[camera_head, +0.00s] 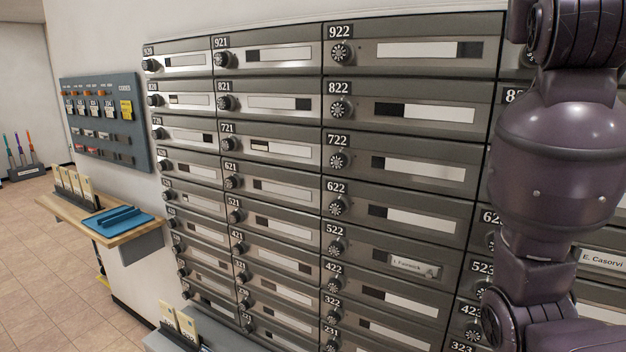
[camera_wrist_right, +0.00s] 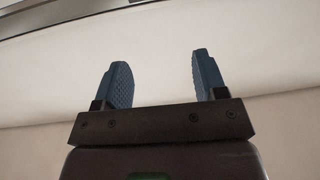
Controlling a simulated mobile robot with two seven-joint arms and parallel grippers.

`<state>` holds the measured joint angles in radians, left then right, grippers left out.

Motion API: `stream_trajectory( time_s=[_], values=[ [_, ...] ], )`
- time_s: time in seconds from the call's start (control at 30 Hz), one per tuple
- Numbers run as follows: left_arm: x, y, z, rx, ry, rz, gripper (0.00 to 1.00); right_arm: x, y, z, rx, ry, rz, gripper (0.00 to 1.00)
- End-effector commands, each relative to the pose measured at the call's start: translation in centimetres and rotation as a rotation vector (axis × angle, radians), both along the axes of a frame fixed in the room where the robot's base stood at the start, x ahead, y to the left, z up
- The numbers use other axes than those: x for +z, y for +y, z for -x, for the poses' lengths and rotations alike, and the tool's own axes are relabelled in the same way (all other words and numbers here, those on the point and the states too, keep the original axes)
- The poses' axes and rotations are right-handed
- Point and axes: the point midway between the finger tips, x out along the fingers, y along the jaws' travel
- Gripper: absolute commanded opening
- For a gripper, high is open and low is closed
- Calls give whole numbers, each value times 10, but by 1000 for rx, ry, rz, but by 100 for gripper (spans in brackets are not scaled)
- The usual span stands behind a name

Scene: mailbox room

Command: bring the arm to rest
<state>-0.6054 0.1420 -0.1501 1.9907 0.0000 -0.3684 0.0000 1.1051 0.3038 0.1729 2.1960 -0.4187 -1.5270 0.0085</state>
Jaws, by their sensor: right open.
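My right gripper (camera_wrist_right: 161,82) shows in the right wrist view. Its two blue ridged fingers stand well apart with nothing between them. Behind the fingers is a plain pale surface, with a grey metallic edge across the top left. In the head view my right arm, dark purple, hangs down the right side, in front of part of the mailbox wall (camera_head: 350,148). The right gripper is not visible in the head view. My left arm and left gripper show in neither view.
A wooden shelf (camera_head: 135,232) on the left holds a blue tray (camera_head: 118,219) and cards (camera_head: 72,186). A grey-blue board (camera_head: 105,150) hangs above it. Another ledge with cards (camera_head: 180,323) is at the bottom. Tiled floor (camera_head: 40,270) lies open at left.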

Motion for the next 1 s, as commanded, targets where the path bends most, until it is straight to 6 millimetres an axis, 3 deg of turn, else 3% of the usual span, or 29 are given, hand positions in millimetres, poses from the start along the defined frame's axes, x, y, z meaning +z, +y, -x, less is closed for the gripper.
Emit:
stream_trajectory(
  time_s=[0.1, 0.17, 0.27, 0.37, 0.57, 0.7, 1.0],
  values=[
    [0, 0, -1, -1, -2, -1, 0, 18, 18, -6, 59, -100, 85, 65],
    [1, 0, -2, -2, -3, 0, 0, 18, 27, -12, 89, -132, 123, 65],
    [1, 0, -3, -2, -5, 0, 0, 7, 41, -26, 141, -167, 184, 65],
    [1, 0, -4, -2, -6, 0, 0, -21, 53, -46, 198, -179, 237, 65],
    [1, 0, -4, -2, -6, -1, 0, -103, 70, -81, 312, -152, 292, 65],
    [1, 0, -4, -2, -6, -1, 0, -172, 75, -96, 383, -109, 296, 65],
    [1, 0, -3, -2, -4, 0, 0, -331, 75, -94, 491, 28, 238, 65]
  ],
)
